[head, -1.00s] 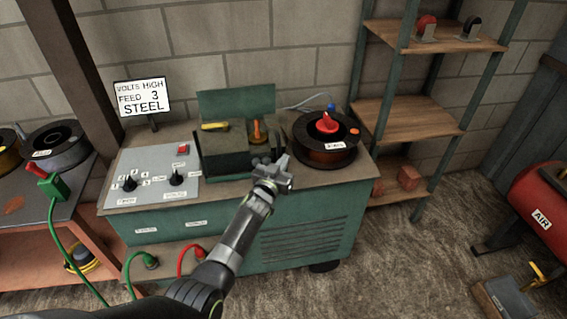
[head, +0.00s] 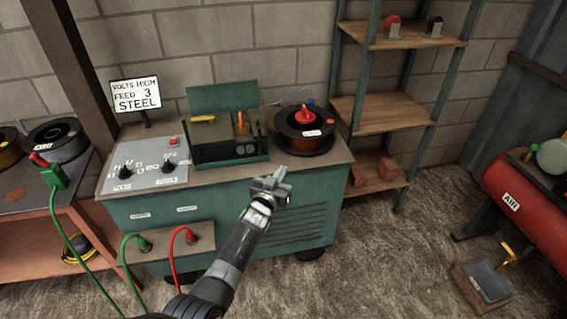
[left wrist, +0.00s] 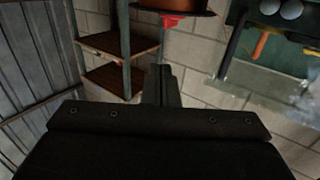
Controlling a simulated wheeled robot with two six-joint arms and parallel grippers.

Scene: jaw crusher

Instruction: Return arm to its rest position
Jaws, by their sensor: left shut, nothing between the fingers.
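My left gripper (head: 272,186) is shut and empty in the head view. It is in front of the green welding machine (head: 225,223), below its top edge in the picture. In the left wrist view its closed fingers (left wrist: 161,86) show at the middle. On the machine are a control panel (head: 143,180) with two black knobs, an open feed box (head: 230,150) and a wire spool (head: 303,135) with a red hub. The spool's underside or rim shows at the top of the left wrist view (left wrist: 178,9). My right gripper is not in view.
A sign (head: 136,94) reads VOLTS HIGH, FEED 3, STEEL. A workbench (head: 25,215) with spools and a green clamp (head: 54,176) is at left. Shelves (head: 378,113) stand behind at right. A red air tank (head: 520,200) is at far right.

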